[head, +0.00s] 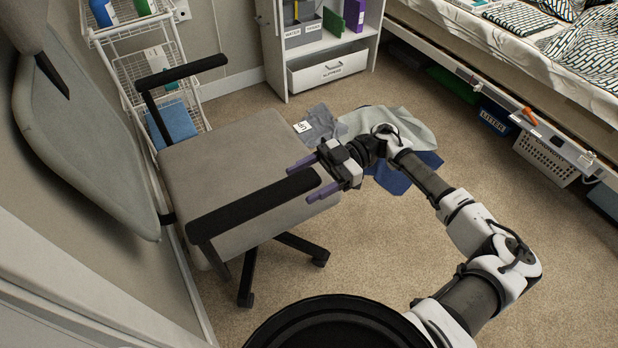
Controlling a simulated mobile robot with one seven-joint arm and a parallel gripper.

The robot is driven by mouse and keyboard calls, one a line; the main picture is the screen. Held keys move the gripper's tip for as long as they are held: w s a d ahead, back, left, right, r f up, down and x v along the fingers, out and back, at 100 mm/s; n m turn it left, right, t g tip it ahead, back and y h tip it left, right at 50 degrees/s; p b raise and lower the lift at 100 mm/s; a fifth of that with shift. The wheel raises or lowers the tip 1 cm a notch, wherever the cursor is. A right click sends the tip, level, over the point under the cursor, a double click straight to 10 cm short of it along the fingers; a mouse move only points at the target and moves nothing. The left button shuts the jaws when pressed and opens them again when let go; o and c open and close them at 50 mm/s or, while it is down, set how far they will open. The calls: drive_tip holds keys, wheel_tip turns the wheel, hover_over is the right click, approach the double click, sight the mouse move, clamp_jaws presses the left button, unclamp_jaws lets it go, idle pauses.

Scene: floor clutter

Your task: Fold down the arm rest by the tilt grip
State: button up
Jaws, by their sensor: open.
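An office chair with a grey seat (215,150) and grey backrest (80,135) stands at the left. Its near black arm rest (245,206) runs level over the near side of the seat. Its far black arm rest (180,74) stands over the far side. My gripper (299,184) is open at the front end of the near arm rest. One purple finger shows on each side of that end. I cannot tell whether the fingers touch it. No separate tilt grip can be made out; the arm rest's front tip is partly hidden by my gripper.
Clothes (390,128) lie on the carpet behind my gripper. A white wire rack (140,75) stands behind the chair, and a white shelf unit (328,60) stands at the back. A bed (500,85) with baskets beneath is at right. The carpet in front is clear.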

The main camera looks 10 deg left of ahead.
drive_tip(key=shift+w, duration=0.1)
drive_tip(key=b+v, duration=0.1)
drive_tip(key=v, duration=1.2)
drive_tip(key=shift+w+d+b, duration=0.15)
drive_tip(key=shift+d+b, duration=0.15)
drive_tip(key=shift+b, duration=0.1)
drive_tip(key=shift+r, duration=0.1)
